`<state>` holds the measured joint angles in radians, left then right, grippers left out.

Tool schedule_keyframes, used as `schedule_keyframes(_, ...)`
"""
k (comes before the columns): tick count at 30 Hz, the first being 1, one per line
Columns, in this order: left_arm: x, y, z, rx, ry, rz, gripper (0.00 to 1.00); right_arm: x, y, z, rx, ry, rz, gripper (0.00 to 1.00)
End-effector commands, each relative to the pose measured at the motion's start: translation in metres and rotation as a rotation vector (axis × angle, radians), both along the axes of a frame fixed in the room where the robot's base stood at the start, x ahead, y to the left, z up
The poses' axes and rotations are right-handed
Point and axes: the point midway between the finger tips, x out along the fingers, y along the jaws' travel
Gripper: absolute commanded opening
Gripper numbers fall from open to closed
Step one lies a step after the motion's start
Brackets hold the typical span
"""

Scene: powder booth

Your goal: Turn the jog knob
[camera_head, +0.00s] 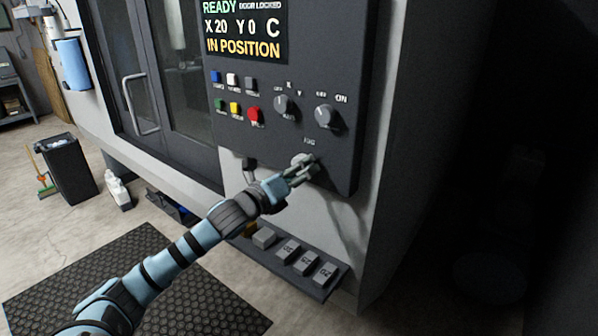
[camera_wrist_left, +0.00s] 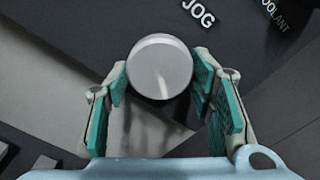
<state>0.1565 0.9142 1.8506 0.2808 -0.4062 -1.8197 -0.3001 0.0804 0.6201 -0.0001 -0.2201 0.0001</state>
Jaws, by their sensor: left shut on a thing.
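The jog knob (camera_head: 301,158) is a round light-grey knob low on the dark control panel (camera_head: 340,60), under the word JOG. In the left wrist view the knob (camera_wrist_left: 160,66) faces me, with a thin pale line on its face. My left gripper (camera_head: 306,169) is at the panel, its two teal-padded fingers on either side of the knob and shut on it. The fingers (camera_wrist_left: 160,82) also show in the left wrist view. The right gripper is not in view.
Above are two other knobs (camera_head: 325,116), several coloured buttons (camera_head: 235,107) and a screen (camera_head: 244,30) reading READY, DOOR LOCKED, X 20 Y 0 C, IN POSITION. A ledge with grey blocks (camera_head: 303,262) juts out below. A black bin (camera_head: 70,166) stands at left.

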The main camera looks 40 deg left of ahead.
Motion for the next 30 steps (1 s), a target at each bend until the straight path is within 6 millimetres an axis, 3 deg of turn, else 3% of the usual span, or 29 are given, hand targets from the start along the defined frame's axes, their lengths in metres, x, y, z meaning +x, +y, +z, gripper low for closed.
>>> schedule_keyframes(4, -0.0001, 0.0001, -0.0018, -0.003, 0.003, 0.001, 0.21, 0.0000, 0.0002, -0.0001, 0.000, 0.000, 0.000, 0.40)
schedule_keyframes(5, -0.0002, 0.0001, -0.0018, -0.003, 0.003, 0.001, 0.54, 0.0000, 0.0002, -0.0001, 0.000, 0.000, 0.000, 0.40)
schedule_keyframes(8, -0.0001, 0.0002, -0.0015, -0.003, 0.003, 0.001, 0.69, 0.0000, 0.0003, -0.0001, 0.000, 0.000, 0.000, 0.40)
schedule_keyframes(24, 0.0000, 0.0000, -0.0004, -0.015, 0.001, 0.000, 0.69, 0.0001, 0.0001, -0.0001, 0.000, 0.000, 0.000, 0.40)
schedule_keyframes(30, 0.0000, -0.0009, 0.0007, -0.277, -0.005, 0.000, 0.69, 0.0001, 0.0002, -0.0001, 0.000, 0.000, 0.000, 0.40)
